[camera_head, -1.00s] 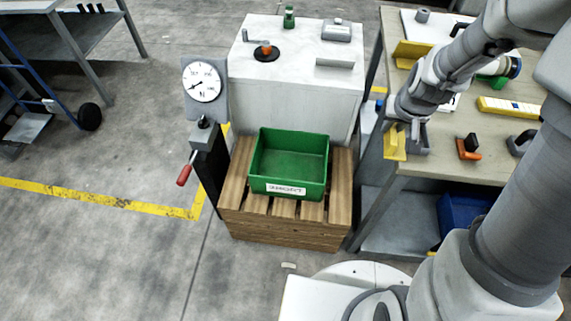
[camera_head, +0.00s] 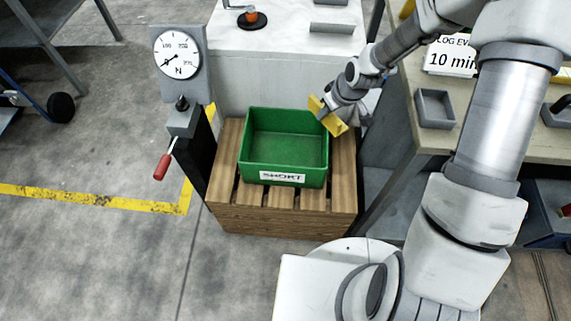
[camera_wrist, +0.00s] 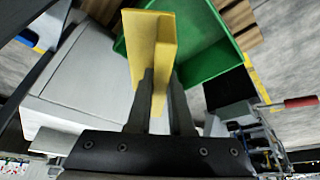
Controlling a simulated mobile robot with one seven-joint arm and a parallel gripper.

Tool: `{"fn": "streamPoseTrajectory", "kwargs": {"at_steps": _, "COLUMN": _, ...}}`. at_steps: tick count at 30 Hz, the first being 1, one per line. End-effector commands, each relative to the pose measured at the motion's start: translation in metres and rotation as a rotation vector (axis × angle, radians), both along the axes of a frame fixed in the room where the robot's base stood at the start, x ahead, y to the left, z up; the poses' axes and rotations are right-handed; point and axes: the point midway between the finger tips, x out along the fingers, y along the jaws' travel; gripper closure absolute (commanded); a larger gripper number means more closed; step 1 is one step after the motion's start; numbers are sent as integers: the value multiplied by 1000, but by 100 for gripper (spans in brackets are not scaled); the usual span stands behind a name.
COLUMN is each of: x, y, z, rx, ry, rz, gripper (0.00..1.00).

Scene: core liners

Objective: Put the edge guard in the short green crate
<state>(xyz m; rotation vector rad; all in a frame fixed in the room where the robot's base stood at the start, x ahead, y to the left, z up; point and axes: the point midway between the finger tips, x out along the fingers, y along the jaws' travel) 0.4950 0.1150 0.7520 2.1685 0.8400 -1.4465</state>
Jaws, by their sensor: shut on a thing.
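The edge guard (camera_head: 328,117) is a yellow angled piece. My gripper (camera_head: 333,110) is shut on it at the right rim of the short green crate (camera_head: 283,178). In the wrist view my gripper (camera_wrist: 160,95) has its two dark fingers on the edge guard (camera_wrist: 149,45), which points away from the fingers. The green crate (camera_wrist: 215,68) lies beyond it there. The crate is open, its visible floor is empty, and its front label reads SHORT. Whether the guard is above the crate's inside or just outside the rim is hard to tell.
The crate stands on a wooden pallet (camera_head: 225,195). A post with a round dial (camera_head: 178,54) and a red-handled lever (camera_head: 162,166) stands to its left. A white cabinet (camera_head: 250,75) is behind. The workbench (camera_head: 430,145) with a grey tray (camera_head: 435,124) is to the right.

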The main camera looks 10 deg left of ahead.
Motion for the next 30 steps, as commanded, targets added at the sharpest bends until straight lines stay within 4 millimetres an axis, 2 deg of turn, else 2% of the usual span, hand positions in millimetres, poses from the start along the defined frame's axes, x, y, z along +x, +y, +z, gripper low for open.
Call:
{"fn": "streamPoseTrajectory", "kwargs": {"at_steps": 1, "x": 2, "y": 13, "z": -33, "rx": 3, "ry": 4, "rz": 56, "gripper": 100}}
{"fn": "streamPoseTrajectory", "kwargs": {"at_steps": 3, "x": 5, "y": 29, "z": -59, "rx": 2, "ry": 3, "rz": 136, "gripper": 100}}
{"fn": "streamPoseTrajectory", "kwargs": {"at_steps": 9, "x": 12, "y": 74, "z": -127, "rx": 2, "ry": 1, "rz": 330, "gripper": 100}}
{"fn": "streamPoseTrajectory", "kwargs": {"at_steps": 12, "x": 15, "y": 92, "z": -152, "rx": 1, "ry": 0, "rz": 401, "gripper": 100}}
{"fn": "streamPoseTrajectory", "kwargs": {"at_steps": 16, "x": 17, "y": 108, "z": -171, "rx": 0, "ry": 1, "rz": 462, "gripper": 100}}
{"fn": "streamPoseTrajectory", "kwargs": {"at_steps": 19, "x": 19, "y": 114, "z": -178, "rx": 0, "ry": -1, "rz": 486, "gripper": 100}}
{"fn": "streamPoseTrajectory", "kwargs": {"at_steps": 23, "x": 19, "y": 117, "z": -190, "rx": -2, "ry": 0, "rz": 498, "gripper": 100}}
{"fn": "streamPoseTrajectory", "kwargs": {"at_steps": 30, "x": 18, "y": 117, "z": -234, "rx": -1, "ry": 3, "rz": 498, "gripper": 100}}
